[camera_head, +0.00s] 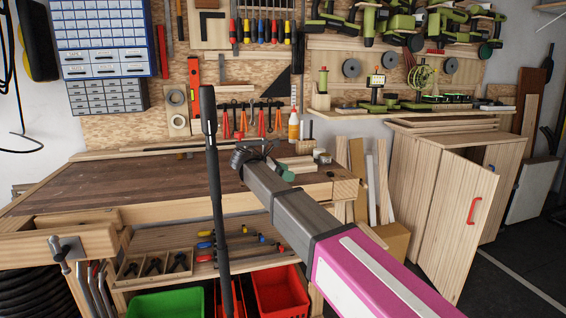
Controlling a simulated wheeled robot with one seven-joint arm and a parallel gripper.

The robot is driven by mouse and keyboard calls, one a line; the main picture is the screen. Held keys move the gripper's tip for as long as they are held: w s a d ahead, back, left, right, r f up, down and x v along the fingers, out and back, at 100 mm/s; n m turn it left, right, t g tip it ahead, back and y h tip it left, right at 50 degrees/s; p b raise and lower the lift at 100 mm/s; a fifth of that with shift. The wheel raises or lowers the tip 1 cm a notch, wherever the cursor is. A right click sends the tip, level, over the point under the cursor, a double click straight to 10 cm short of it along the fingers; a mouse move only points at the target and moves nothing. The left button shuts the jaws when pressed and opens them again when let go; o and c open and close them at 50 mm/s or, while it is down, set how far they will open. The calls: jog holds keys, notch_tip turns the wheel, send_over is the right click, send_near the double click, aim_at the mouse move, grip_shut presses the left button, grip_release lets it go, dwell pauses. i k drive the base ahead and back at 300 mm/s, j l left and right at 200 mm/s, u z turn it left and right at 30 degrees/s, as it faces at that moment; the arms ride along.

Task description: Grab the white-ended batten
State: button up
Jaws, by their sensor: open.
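My gripper (243,156) is at the far end of my arm, over the rear middle of the workbench (120,188). It is small and dark here and partly merged with the wrist; it is open, and I see nothing held in it. I cannot make out with certainty which piece is the white-ended batten. Several short pale wood pieces (297,161) lie on the bench just right of my gripper. Long pale strips (130,152) lie along the bench's back edge. A whitish board (371,188) leans upright right of the bench. My arm hides part of the bench top.
A green bottle-like item (286,173) lies near my wrist, and a glue bottle (294,124) stands behind. A tool wall rises at the back. A wooden cabinet (446,190) with its door ajar stands right. Red (281,291) and green (165,303) bins sit below. The bench's left half is clear.

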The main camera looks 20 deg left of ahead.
aim_at(308, 159)
jog(key=i+j, duration=0.15)
jog(key=j, duration=0.25)
jog(key=i+j, duration=0.1)
jog(key=j, duration=0.25)
jog(key=i+j, duration=0.15)
jog(key=j, duration=0.25)
